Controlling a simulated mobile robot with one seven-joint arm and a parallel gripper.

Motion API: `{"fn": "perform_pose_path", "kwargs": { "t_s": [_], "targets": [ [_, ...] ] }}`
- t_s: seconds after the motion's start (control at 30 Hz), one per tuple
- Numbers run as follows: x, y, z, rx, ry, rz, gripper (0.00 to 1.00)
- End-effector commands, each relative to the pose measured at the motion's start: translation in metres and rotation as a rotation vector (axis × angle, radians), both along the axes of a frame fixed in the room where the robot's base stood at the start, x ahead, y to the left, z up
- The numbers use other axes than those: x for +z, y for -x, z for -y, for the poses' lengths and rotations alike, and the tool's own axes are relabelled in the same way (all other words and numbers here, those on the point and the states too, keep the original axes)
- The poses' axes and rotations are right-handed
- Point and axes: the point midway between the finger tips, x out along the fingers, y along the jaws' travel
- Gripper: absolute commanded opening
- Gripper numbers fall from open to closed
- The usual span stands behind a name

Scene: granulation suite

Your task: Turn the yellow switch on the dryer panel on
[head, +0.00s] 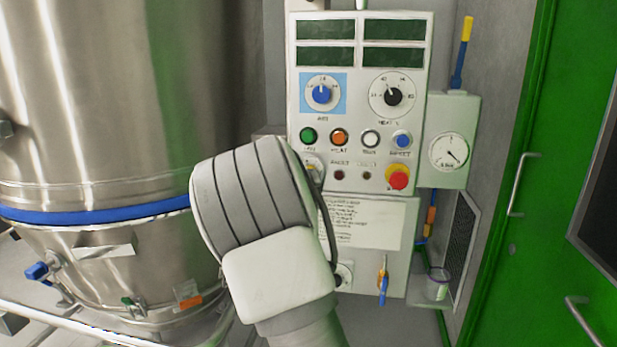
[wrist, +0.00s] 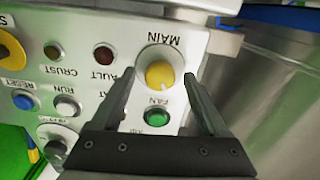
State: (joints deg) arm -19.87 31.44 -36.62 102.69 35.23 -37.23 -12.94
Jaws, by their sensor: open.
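The yellow switch (wrist: 159,74) is a round knob on a pale round plate, under the upside-down label MAIN in the wrist view. A light mark on its rim seems to face the bottom of the picture. My gripper (wrist: 160,78) is open, one finger on each side of the knob in the picture. I cannot tell whether the fingers touch it. The dryer panel (head: 348,98) is a light grey box in the head view. There my arm covers most of the switch's place and hides my gripper.
A green button (wrist: 156,117) sits close to the switch, between the fingers. The red emergency button (head: 398,176) is at the panel's lower right. A steel vessel (head: 90,110) with a blue band stands left of the panel, and a green door (head: 545,180) is at right.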

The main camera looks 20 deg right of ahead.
Motion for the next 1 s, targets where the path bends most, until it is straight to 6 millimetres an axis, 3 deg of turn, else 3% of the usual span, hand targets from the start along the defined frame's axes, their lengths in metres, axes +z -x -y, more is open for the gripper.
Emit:
{"fn": "perform_pose_path", "kwargs": {
  "t_s": [0.27,0.6,0.7,1.0],
  "targets": [
    [-0.0002,-0.0006,0.0004,0.0,0.0,0.0,0.75],
    [-0.0002,-0.0004,0.0001,0.0,0.0,0.0,0.14],
    [-0.0002,-0.0004,0.0001,0.0,0.0,0.0,0.0],
    [-0.0016,-0.0003,0.0003,0.0,-0.025,0.017,0.0]
  ]
}}
